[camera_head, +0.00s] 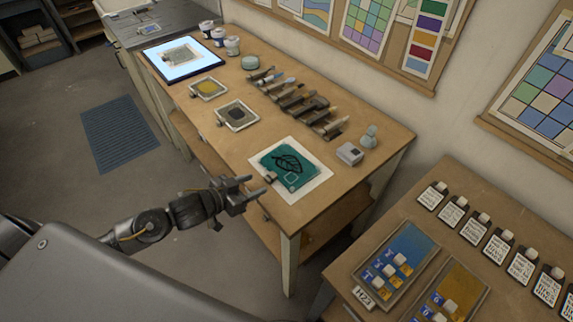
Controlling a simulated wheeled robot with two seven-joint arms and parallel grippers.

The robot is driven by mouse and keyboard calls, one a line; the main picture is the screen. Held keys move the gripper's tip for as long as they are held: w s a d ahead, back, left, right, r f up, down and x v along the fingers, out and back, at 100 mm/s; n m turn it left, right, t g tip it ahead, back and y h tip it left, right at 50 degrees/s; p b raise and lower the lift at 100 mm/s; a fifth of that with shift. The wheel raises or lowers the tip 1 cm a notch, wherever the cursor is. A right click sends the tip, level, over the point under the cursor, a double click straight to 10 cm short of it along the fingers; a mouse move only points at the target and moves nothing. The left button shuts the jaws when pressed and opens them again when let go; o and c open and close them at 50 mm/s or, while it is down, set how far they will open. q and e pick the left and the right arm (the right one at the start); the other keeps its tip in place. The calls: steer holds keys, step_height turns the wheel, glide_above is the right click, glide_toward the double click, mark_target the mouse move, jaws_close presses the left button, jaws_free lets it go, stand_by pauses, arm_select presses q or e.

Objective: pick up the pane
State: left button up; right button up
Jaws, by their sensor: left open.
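A teal pane (284,163) with a black leaf outline lies flat on a white sheet (318,181) at the near end of the workbench. A small grey clip-like piece (270,178) sits at its lower left edge. My left gripper (257,185) is open and empty, just off the bench's front edge, to the left of the pane and pointing toward it. It appears apart from the pane. My right gripper is not in view.
The workbench (204,135) also holds a lit panel (184,69), yellow (209,88) and dark (237,113) squares, jars (232,45), a tool rack (303,105) and a small grey box (349,153). A second table (452,235) with trays and labelled cards stands at right.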

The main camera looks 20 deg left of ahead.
mark_target(267, 179)
arm_select(q)
steer(key=p+x, duration=0.2)
steer(key=x, duration=0.2)
steer(key=shift+w+f, duration=0.2)
steer(key=shift+w, duration=0.2)
steer(key=shift+w+d+f, duration=0.15)
steer(key=shift+w, duration=0.1)
steer(key=shift+s, duration=0.1)
steer(key=shift+c, duration=0.3)
jaws_close()
